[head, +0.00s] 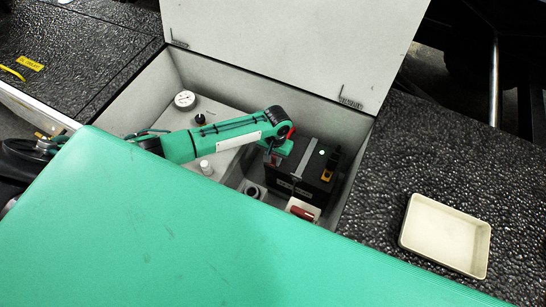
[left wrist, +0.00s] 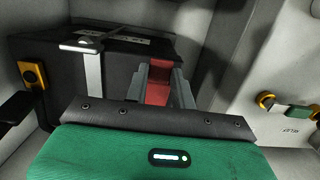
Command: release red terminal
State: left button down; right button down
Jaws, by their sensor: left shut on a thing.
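The black battery (head: 302,172) sits inside the open grey box. In the left wrist view my left gripper's fingers (left wrist: 160,88) are closed around a red block, which looks like the red terminal (left wrist: 158,82). The red terminal also shows as a small red patch in the head view (head: 291,132), mostly hidden by the gripper. A black and orange terminal piece (head: 328,168) is on the battery's right side. My right gripper is not in view.
The grey box (head: 222,77) has its lid (head: 290,40) raised behind. A red-topped part (head: 302,212) sits in front of the battery. A knob (head: 200,118) and gauge (head: 184,98) are left of it. An empty cream tray (head: 445,235) lies on the dark surface at right.

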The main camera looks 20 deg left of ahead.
aim_at(273, 163)
pick_arm(q)
jog(key=shift+w+r+g+p, duration=0.35)
jog(key=shift+r+g+p, duration=0.15)
jog(key=shift+r+g, duration=0.15)
jog(key=shift+w+d+r+g, duration=0.1)
jog(key=shift+w+r+g, duration=0.2)
jog(key=shift+g, duration=0.55)
jog(key=shift+w+r+g+b, duration=0.2)
jog(key=shift+w+g+b, duration=0.15)
jog(key=shift+g, duration=0.45)
jog(key=shift+w+r+g, duration=0.25)
jog(key=shift+w+g, duration=0.05)
jog(key=shift+g, duration=0.2)
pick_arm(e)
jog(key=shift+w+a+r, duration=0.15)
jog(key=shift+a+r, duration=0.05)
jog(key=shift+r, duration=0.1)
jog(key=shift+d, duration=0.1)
pick_arm(q)
jog(key=c, duration=1.2)
grip_release()
jog(key=shift+o, duration=0.2)
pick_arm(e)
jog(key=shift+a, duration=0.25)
